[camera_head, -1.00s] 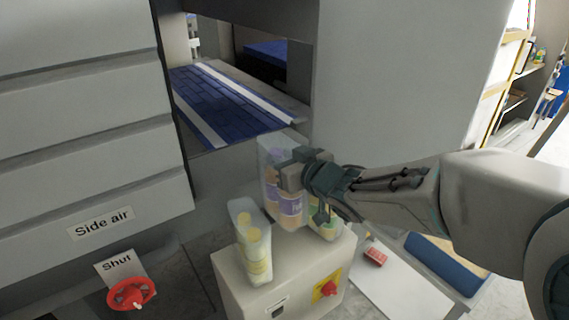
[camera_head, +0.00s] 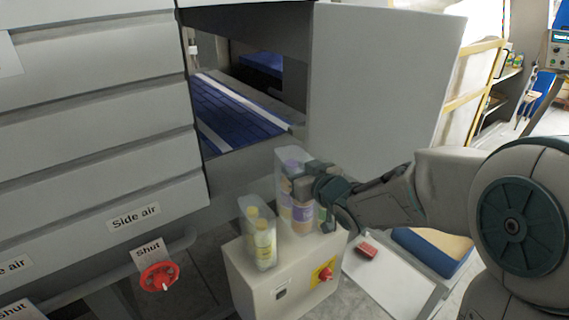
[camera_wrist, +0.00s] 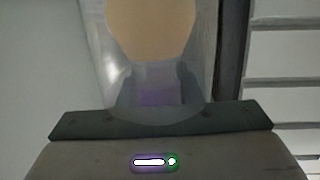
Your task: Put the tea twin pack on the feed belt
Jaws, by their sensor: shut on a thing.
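A clear twin pack (camera_head: 286,163) with purple labels and peach-coloured contents stands upright in my gripper (camera_head: 303,188); I cannot read its label to confirm it is tea. The jaws are shut on it, over the white box at the machine's front. I cannot tell whether its base touches the box top. In the wrist view the clear wrap (camera_wrist: 150,75), peach and purple inside, fills the space beyond the jaws (camera_wrist: 160,120). The blue feed belt (camera_head: 232,112) with white side strips lies inside the machine opening, behind and left of the pack, and looks empty.
Another clear pack with yellow contents (camera_head: 260,240) stands on the white box (camera_head: 255,293). A green-labelled pack is partly hidden behind my gripper. A grey panel (camera_head: 385,90) stands right of the opening. A red knob (camera_head: 327,274) is on the box front.

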